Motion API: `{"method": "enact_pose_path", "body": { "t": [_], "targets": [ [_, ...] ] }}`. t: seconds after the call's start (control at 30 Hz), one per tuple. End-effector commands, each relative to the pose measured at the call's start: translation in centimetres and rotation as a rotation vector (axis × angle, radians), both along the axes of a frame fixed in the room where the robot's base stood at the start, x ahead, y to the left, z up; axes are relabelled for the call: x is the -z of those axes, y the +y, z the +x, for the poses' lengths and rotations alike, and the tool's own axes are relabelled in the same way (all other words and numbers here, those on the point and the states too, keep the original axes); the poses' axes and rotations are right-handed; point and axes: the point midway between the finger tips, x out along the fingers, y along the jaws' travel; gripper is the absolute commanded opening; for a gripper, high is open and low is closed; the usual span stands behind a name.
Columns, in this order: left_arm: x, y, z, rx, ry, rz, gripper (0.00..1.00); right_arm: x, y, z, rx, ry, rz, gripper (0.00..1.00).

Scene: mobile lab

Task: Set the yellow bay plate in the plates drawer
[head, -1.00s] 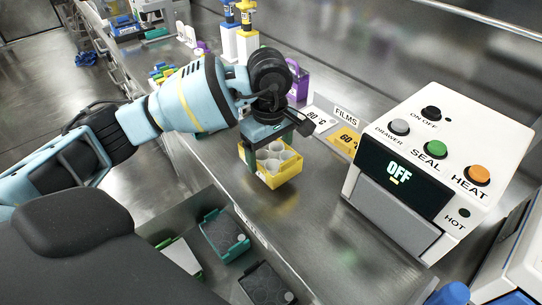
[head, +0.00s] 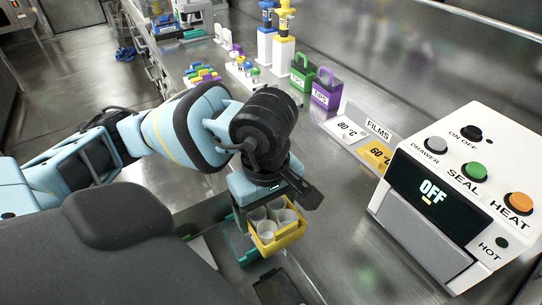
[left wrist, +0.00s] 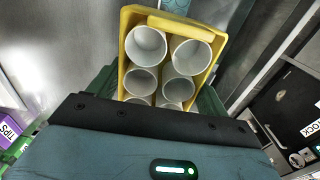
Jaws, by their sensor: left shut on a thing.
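The yellow bay plate (head: 285,241) is a small yellow holder with several white round cups. My left gripper (head: 262,210) is shut on it and holds it from above, over the open drawer (head: 203,215) at the counter's front. In the left wrist view the yellow plate (left wrist: 185,23) and its cups sit between my left gripper's (left wrist: 160,92) green fingers. Inside the drawer, a teal holder (head: 240,246) is partly hidden behind the yellow plate, and a dark holder (head: 276,289) lies nearer the bottom edge. My right gripper is not in view.
The white sealer (head: 455,195), reading OFF, stands at the right. Film cards (head: 376,153) lie at the back. A purple caddy (head: 327,92) and a green caddy (head: 301,76) stand near bottles. The counter (head: 330,215) beside the plate is clear.

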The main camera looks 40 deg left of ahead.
Motion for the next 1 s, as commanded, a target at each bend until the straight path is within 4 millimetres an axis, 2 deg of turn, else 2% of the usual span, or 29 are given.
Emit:
{"method": "enact_pose_path", "body": {
  "t": [0.17, 0.27, 0.8, 1.0],
  "targets": [
    [0.0, 0.0, 0.2, 0.028, 0.000, 0.000, 0.53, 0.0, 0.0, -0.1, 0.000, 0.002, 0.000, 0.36],
    [-0.1, -0.1, 0.7, 0.109, 0.000, -0.001, 0.53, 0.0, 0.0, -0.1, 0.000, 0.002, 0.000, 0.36],
    [-0.5, -0.5, 6.2, 0.966, 0.001, -0.002, 0.53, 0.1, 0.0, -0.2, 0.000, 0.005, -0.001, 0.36],
    [-0.7, -0.5, 7.3, 1.170, 0.000, 0.000, 0.53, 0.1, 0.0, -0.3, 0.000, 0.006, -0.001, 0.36]
  ]
}}
